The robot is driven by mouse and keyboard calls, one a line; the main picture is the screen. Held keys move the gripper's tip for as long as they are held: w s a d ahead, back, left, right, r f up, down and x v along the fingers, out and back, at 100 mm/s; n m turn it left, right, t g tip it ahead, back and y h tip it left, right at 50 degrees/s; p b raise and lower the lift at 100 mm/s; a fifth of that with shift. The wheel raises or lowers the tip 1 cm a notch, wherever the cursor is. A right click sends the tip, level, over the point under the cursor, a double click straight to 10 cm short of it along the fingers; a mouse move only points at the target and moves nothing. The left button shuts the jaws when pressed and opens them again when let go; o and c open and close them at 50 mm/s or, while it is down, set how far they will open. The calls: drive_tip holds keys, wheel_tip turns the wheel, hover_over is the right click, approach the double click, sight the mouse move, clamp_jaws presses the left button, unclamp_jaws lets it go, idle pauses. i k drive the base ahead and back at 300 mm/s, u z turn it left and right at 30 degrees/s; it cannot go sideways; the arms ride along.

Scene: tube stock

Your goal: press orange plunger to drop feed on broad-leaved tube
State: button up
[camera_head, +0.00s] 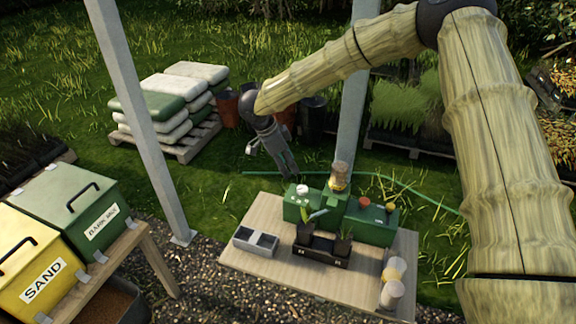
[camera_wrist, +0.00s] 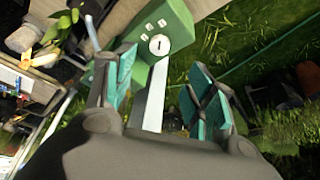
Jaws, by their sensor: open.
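A green dispenser (camera_head: 342,214) stands on the wooden table. A red round-topped knob (camera_head: 364,201) and a smaller orange-yellow knob (camera_head: 390,206) stand on its right part; I cannot tell surely which is the orange plunger. In front is a black tray (camera_head: 321,251) with two dark tubes. The left tube (camera_head: 305,235) bears a broad-leaved plant, the right tube (camera_head: 343,245) a narrow-leaved one. My gripper (camera_head: 287,168) is open and empty, above and behind the dispenser's left end. In the wrist view, my gripper (camera_wrist: 162,82) points towards the green box and its white dial (camera_wrist: 158,45).
An amber-banded jar (camera_head: 339,178) rises mid-dispenser. A metal post (camera_head: 351,110) stands behind. Yellow and green bins (camera_head: 70,215) stand at left.

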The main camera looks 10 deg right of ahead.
sight(365, 202)
drive_tip(key=k, duration=1)
